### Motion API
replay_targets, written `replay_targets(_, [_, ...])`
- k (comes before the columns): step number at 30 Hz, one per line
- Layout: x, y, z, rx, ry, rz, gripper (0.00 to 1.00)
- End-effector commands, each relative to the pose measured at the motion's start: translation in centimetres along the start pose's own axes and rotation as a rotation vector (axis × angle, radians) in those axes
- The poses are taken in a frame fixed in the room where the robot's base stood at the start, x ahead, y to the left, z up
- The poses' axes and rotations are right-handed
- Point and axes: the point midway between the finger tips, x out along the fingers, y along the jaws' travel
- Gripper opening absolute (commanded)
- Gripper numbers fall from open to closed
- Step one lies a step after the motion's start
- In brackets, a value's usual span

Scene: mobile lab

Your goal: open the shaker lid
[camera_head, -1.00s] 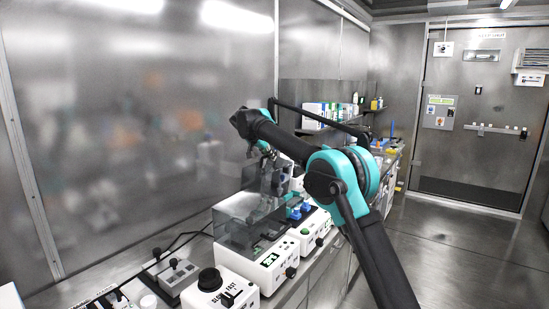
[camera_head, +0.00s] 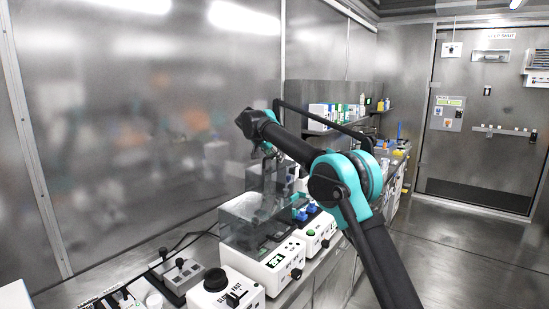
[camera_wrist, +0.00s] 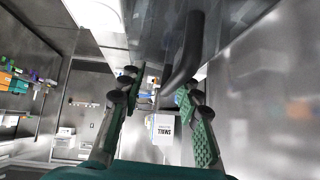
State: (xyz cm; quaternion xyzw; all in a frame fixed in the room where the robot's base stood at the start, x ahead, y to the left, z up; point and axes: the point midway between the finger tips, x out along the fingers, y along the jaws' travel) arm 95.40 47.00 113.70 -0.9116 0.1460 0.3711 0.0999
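The shaker (camera_head: 270,268) is a white box with a small display and a black knob, on the bench left of my arm. Its clear, smoky lid (camera_head: 240,238) sits over the top and looks down on the base. My gripper (camera_head: 268,152) points down above the far side of the lid, small and partly hidden by my arm. In the wrist view my gripper (camera_wrist: 157,84) has its two green-padded fingers apart. A dark curved handle (camera_wrist: 184,55) on a glossy clear panel lies by the right fingertip. I cannot tell whether they touch.
A white device with a black knob (camera_head: 215,279) stands in front of the shaker. Another white device (camera_head: 318,232) with blue parts stands behind it. A metal wall (camera_head: 140,130) runs along the left. The floor (camera_head: 450,260) at right is clear.

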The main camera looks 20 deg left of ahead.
Motion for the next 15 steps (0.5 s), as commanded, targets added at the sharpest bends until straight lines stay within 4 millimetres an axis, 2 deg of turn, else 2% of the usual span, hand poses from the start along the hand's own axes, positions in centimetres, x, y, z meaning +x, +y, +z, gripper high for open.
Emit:
replay_targets(5, [-0.3, 0.0, 0.0, 0.000, 0.001, 0.000, 0.33])
replay_targets(8, [-1.3, 0.0, 0.0, 0.000, 0.001, 0.000, 0.33])
replay_targets(15, [-6.0, 0.0, 0.0, -0.002, 0.000, -0.001, 0.33])
